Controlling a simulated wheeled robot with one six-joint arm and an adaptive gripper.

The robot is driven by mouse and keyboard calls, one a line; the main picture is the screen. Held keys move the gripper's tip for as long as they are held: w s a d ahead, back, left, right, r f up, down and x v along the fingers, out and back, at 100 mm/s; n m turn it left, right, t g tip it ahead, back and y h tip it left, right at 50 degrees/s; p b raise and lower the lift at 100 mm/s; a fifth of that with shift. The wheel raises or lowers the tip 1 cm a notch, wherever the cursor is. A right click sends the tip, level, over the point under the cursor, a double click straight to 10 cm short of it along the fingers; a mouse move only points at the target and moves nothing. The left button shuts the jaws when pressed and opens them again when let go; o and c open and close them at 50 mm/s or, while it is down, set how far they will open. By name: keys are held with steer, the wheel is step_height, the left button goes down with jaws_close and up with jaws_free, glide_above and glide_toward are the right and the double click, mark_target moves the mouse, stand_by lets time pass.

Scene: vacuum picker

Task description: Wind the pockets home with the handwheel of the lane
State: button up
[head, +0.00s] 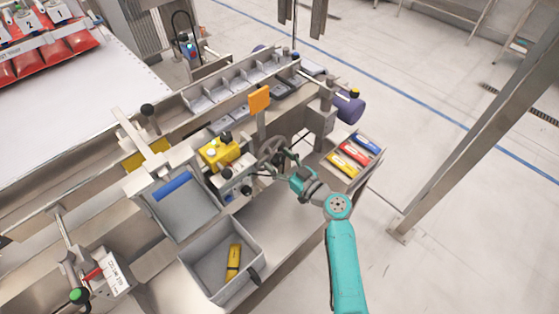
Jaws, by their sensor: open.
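The grey handwheel (268,146) stands in the middle of the head view, beside the lane's near side. My gripper (284,154) is at the wheel's right edge, with its dark fingers open. I cannot tell whether they touch or straddle the rim, since the wheel and fingers overlap in this view. The lane's pockets (207,101) are grey open compartments in a row running to the upper right. More pockets (234,116) lie closer to the wheel, partly hidden by the orange plate (259,99).
A yellow unit (220,152) with knobs sits left of the wheel. A grey bin (196,285) with a yellow tool stands at the front. A tray with coloured packs (347,164) lies right of my gripper. A steel post (470,130) rises at the right, with open floor around it.

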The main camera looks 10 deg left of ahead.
steer(key=v, duration=1.2)
stand_by(0.3)
